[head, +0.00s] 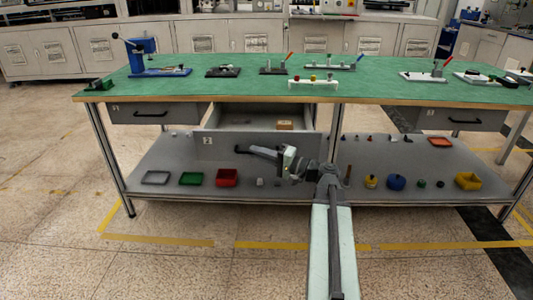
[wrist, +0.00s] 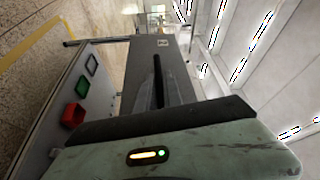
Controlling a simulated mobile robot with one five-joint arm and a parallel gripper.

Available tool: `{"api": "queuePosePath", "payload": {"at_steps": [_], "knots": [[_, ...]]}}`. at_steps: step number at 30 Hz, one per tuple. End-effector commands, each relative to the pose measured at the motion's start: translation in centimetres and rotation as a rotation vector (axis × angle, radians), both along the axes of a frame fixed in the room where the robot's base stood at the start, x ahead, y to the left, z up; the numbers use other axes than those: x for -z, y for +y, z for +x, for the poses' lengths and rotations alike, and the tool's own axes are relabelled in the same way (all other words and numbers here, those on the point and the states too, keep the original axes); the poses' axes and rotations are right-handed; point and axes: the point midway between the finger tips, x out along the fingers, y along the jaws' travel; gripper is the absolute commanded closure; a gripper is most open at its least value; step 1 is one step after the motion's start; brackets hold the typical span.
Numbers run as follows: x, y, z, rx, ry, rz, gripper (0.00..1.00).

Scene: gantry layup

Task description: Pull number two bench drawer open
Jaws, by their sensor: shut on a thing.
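The number two bench drawer (head: 230,147) has a grey front with a "2" label and hangs pulled out from under the green-topped bench (head: 200,85). Its inside shows, with a small tan block (head: 285,125) in it. My gripper (head: 255,150) is at the drawer front and shut on its handle; in the head view the gripper hides most of the handle. In the wrist view the drawer front (wrist: 145,60) is close ahead, and the dark handle (wrist: 158,82) lies between the fingers of my gripper (wrist: 165,88).
Drawer one (head: 152,113) at the left and another drawer (head: 455,120) at the right are closed. The lower shelf (head: 150,165) holds a red bin (head: 227,178), a green bin (head: 191,179) and other small items. Open floor lies in front of the bench.

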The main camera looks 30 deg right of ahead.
Motion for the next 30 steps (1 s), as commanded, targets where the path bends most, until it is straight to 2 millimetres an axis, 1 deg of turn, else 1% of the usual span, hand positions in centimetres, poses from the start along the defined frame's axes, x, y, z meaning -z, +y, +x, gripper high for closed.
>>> {"api": "queuePosePath", "payload": {"at_steps": [1, 3, 12, 13, 15, 25, 28, 30], "knots": [[0.0, 0.5, 0.1, -0.008, -0.001, 0.000, 1.00], [-0.1, 0.7, 0.2, -0.011, -0.001, 0.001, 1.00], [-0.1, 0.9, 0.2, -0.018, -0.002, 0.001, 1.00], [-0.1, 0.9, 0.2, -0.018, -0.002, 0.001, 0.84], [-0.1, 0.9, 0.2, -0.016, -0.001, 0.001, 0.68], [0.0, 0.5, -0.1, -0.010, -0.001, 0.001, 0.68], [0.1, -0.3, -1.2, -0.008, 0.000, 0.001, 0.68], [0.3, -1.1, -2.5, -0.007, 0.000, 0.001, 0.68]]}}
